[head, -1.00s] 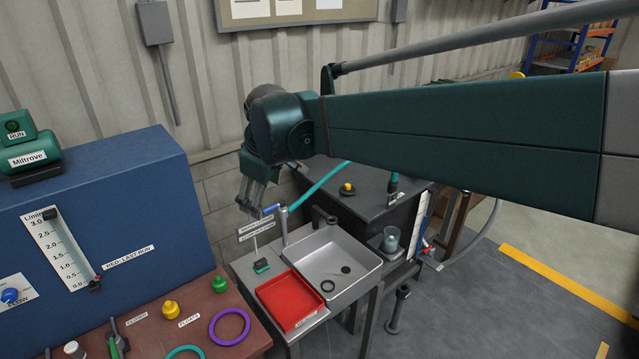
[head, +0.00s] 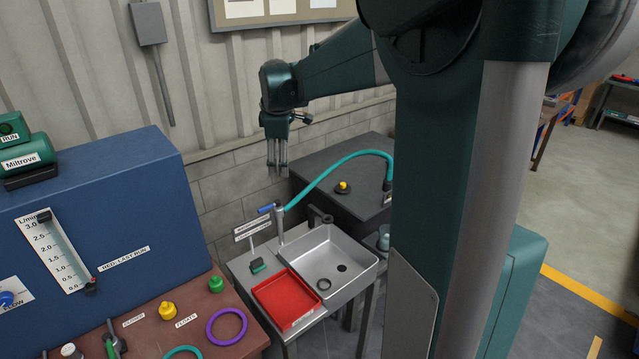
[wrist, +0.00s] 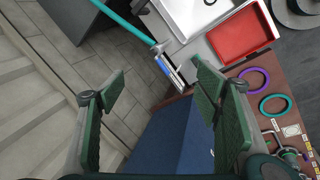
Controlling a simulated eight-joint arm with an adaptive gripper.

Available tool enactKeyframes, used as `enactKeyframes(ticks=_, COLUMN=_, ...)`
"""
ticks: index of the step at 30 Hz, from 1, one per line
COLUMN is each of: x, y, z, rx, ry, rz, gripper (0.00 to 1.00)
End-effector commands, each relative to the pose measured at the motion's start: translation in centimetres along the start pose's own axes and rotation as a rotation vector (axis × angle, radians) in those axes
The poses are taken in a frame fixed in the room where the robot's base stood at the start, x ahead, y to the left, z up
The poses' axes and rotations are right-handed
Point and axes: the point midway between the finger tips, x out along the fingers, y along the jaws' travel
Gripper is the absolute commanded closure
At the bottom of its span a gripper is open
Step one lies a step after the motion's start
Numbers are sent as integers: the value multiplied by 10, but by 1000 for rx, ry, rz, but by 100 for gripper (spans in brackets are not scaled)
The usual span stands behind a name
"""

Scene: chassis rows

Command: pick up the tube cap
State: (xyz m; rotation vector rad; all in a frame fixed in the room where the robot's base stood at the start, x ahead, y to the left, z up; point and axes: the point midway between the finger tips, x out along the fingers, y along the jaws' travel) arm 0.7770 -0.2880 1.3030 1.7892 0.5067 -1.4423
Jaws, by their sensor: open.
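No piece is clearly marked as the tube cap. A small black piece with a yellow top (head: 343,187) lies on the dark cabinet and may be it. My gripper (head: 277,172) is open and empty, pointing down in the air near the wall, left of the cabinet and behind the sink tap. In the wrist view, my gripper's green pads (wrist: 158,72) stand wide apart with nothing between them. The black and yellow piece does not show in the wrist view.
A tap with a blue lever (head: 267,208) and teal hose (head: 325,175) rises between my gripper and the sink. A blue panel (head: 120,215) stands left. My arm covers the right side.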

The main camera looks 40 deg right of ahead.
Motion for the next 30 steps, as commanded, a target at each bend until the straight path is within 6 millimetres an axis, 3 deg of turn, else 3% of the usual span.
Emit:
enactKeyframes(ticks=12, x=59, y=78, z=36, rx=-165, ry=-44, rz=-52, gripper=37)
enactKeyframes(ticks=30, x=161, y=167, z=108, rx=-402, ry=-78, rz=-143, gripper=37)
